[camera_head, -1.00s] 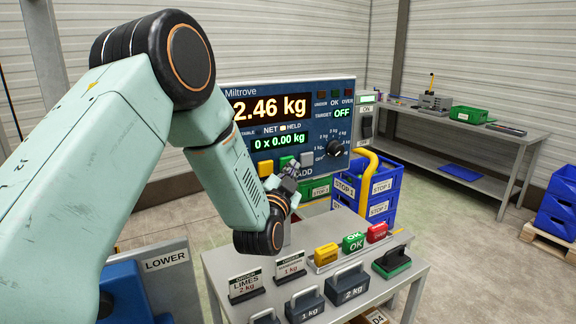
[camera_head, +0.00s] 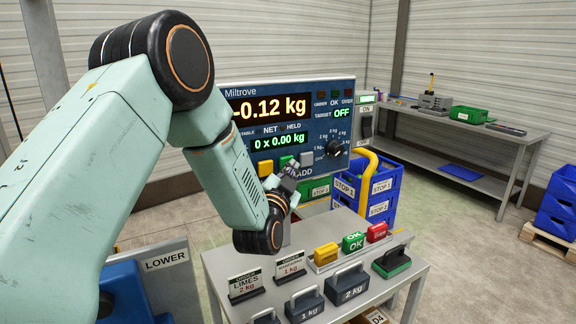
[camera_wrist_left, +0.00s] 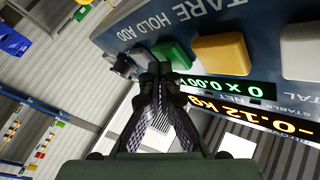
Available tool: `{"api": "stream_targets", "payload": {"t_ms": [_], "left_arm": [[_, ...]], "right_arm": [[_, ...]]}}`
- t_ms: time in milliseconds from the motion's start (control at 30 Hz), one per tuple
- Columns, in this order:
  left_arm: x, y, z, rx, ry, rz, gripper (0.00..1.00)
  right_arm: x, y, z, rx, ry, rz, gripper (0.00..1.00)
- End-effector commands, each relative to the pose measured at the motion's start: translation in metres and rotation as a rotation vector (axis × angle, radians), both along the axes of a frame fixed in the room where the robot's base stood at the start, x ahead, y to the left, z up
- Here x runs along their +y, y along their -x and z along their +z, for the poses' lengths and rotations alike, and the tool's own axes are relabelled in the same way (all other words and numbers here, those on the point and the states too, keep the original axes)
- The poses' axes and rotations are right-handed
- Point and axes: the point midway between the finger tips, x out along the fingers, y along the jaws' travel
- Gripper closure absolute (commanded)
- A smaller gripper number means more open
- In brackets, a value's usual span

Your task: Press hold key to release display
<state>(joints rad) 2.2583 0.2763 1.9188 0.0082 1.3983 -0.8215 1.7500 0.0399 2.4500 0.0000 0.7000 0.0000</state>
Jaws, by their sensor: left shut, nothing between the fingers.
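The hold key is the green key (camera_head: 286,161) on the blue indicator panel (camera_head: 232,90); it also shows in the left wrist view (camera_wrist_left: 174,54), by the label HOLD. A yellow key (camera_wrist_left: 220,54) sits beside it. The main display (camera_head: 270,107) reads -0.12 kg and the small display (camera_head: 279,141) reads 0 x 0.00 kg. The HELD lamp looks unlit. My left gripper (camera_head: 287,171) is shut and empty, its tips (camera_wrist_left: 160,72) close to the green key; I cannot tell whether they touch. My right gripper is not in view.
A bench below the panel holds weights (camera_head: 348,284), label cards (camera_head: 245,287) and yellow, green and red blocks (camera_head: 326,253). A selector knob (camera_head: 334,148) is right of the keys. Blue crates (camera_head: 382,188) stand behind the bench.

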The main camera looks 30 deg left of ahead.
Motion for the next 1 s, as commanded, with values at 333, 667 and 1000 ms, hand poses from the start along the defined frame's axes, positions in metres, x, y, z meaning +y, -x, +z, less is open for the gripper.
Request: {"api": "stream_targets", "payload": {"t_ms": [333,667,1000], "left_arm": [[-0.012,0.007,0.000,-0.001,0.000,-0.001,1.00],[-0.017,0.010,0.000,0.000,0.000,-0.002,1.00],[-0.043,0.024,-0.001,0.002,-0.002,-0.003,1.00]], "right_arm": [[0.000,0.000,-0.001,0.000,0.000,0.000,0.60],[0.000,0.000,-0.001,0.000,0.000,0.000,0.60],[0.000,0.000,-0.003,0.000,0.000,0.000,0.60]]}}
